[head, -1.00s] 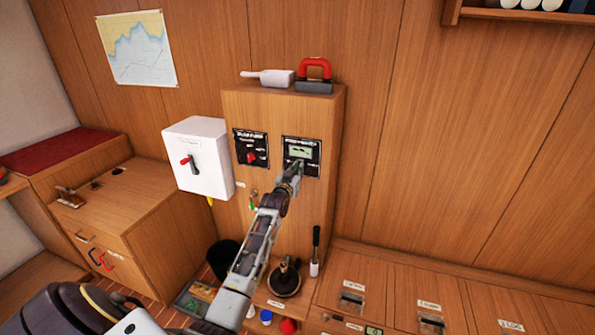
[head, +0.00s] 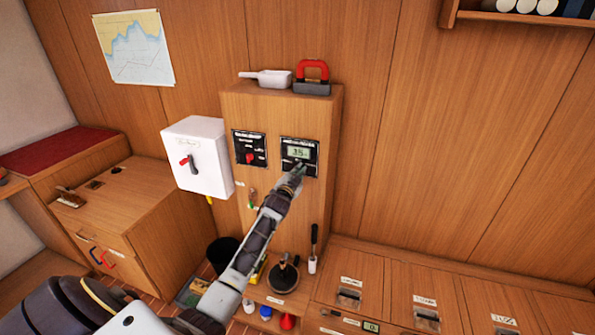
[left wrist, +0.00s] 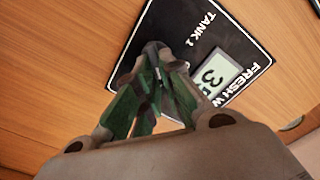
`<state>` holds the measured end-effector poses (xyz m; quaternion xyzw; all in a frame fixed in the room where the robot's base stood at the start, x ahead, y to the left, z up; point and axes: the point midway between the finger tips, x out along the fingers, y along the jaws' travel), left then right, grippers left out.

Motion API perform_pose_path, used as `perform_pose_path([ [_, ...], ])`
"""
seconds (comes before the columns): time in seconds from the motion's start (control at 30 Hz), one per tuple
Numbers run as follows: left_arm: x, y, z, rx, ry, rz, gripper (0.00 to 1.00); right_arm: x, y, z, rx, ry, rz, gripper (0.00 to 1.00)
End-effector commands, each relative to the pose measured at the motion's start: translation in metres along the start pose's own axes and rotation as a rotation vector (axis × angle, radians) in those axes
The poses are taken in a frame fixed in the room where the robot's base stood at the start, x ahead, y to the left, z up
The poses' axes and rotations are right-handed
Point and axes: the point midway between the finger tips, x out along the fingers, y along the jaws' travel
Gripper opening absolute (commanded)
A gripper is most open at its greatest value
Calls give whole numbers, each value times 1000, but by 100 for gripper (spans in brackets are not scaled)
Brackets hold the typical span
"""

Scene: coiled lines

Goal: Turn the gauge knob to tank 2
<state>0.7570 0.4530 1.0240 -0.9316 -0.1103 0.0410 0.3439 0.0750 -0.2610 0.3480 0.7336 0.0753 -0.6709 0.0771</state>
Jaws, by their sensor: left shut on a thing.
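The fresh water gauge panel (head: 313,170) is a black plate on the front of the wooden cabinet, with a lit greenish display (head: 299,153) showing digits. My left gripper (head: 298,171) is at the panel, just below the display. My right gripper is not in view.
A second black panel with a red knob (head: 249,158) sits left of the gauge. A white box with a red-handled switch (head: 197,160) projects further left.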

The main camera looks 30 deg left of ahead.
Motion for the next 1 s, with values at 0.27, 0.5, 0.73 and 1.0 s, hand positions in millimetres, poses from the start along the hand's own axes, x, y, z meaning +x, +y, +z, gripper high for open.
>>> perform_pose_path([
  [0.27,0,1,0,86,1,0,0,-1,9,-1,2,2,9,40],
  [0.5,0,2,0,96,1,0,0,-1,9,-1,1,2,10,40],
  [0.73,0,2,0,95,1,0,16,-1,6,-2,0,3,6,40],
  [1.0,0,2,0,94,0,0,30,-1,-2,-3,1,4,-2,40],
])
